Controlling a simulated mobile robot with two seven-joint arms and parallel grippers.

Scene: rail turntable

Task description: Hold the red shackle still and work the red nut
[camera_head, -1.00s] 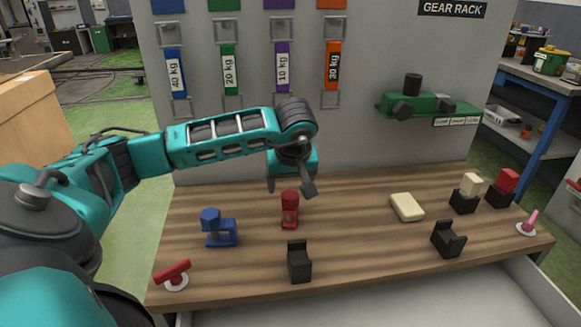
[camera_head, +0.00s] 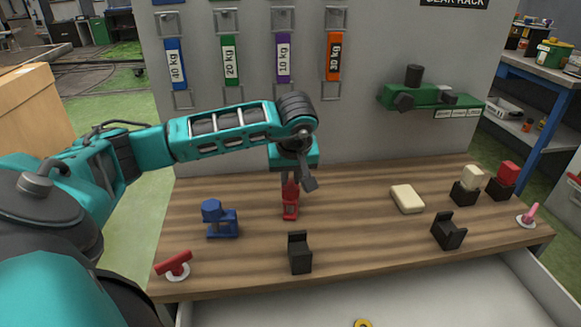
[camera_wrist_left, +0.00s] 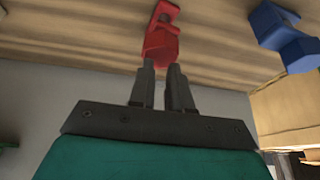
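The red shackle (camera_head: 290,212) stands upright on the wooden bench, left of the middle. The red nut (camera_head: 291,189) is the blocky part at its top. My left gripper (camera_head: 291,182) points down from above, its fingers drawn close together on the nut. In the left wrist view, the nut (camera_wrist_left: 160,43) shows at the tips of the two fingers (camera_wrist_left: 163,68), with the shackle (camera_wrist_left: 166,12) beyond it. The fingers hide part of the nut. My right gripper is in no view.
A blue shackle-like piece (camera_head: 222,224) stands left of the red one. A black bracket (camera_head: 300,256) stands in front, another (camera_head: 448,232) to the right. A red-handled piece (camera_head: 173,264) sits at the front left. A cream block (camera_head: 407,198) lies right. A grey panel (camera_head: 380,50) rises behind.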

